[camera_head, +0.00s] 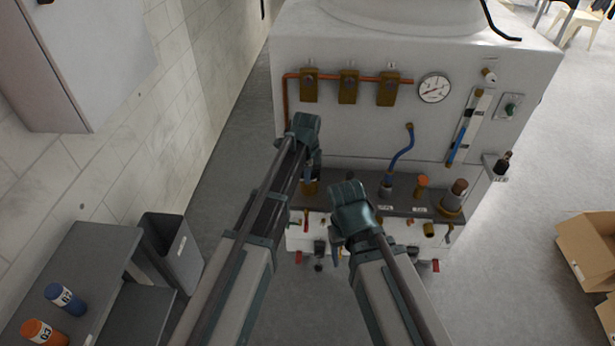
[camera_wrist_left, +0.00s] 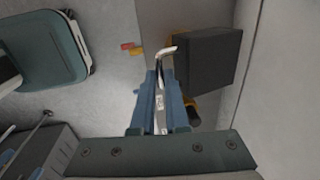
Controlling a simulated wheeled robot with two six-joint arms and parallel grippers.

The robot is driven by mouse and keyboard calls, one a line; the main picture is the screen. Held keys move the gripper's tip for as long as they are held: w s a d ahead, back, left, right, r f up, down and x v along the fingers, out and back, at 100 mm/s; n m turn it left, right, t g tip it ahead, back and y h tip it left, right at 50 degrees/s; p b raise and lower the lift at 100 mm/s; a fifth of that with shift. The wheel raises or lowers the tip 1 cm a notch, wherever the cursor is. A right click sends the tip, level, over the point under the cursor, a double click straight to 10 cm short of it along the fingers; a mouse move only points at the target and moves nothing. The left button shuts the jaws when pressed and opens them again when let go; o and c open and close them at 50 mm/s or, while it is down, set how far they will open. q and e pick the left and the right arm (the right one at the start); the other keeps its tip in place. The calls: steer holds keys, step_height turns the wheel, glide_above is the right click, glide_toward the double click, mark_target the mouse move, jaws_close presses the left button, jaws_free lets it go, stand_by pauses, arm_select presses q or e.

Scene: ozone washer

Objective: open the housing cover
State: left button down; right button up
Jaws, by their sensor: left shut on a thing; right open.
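The white machine housing (camera_head: 460,70) stands in front of me, with a gauge and pipes on its upright face. I cannot tell for certain which panel is its cover. My left gripper (camera_head: 308,174) is low at the left of the machine front, just above the dark ledge. In the left wrist view its blue fingers (camera_wrist_left: 161,105) are shut on a thin metal handle (camera_wrist_left: 168,51) with a bent pale end. A dark block (camera_wrist_left: 206,67) is beside it. My right gripper (camera_head: 349,208) is over the front edge of the ledge; its fingertips are hidden in the head view.
The dark ledge (camera_head: 335,172) carries a blue hose (camera_head: 402,158), an orange-capped fitting (camera_head: 422,187) and a brown-topped fitting (camera_head: 456,192). A grey bin (camera_head: 172,252) and a side table (camera_head: 85,255) stand left. A cardboard box (camera_head: 585,252) lies right. Floor between is clear.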

arm_select(q)
steer(key=shift+w+r+p, duration=1.7)
steer(key=shift+w+r, duration=0.3)
steer(key=shift+w, duration=0.3)
steer(key=c, duration=1.4)
jaws_free()
steer(key=shift+o, duration=1)
steer(key=shift+f, duration=0.15)
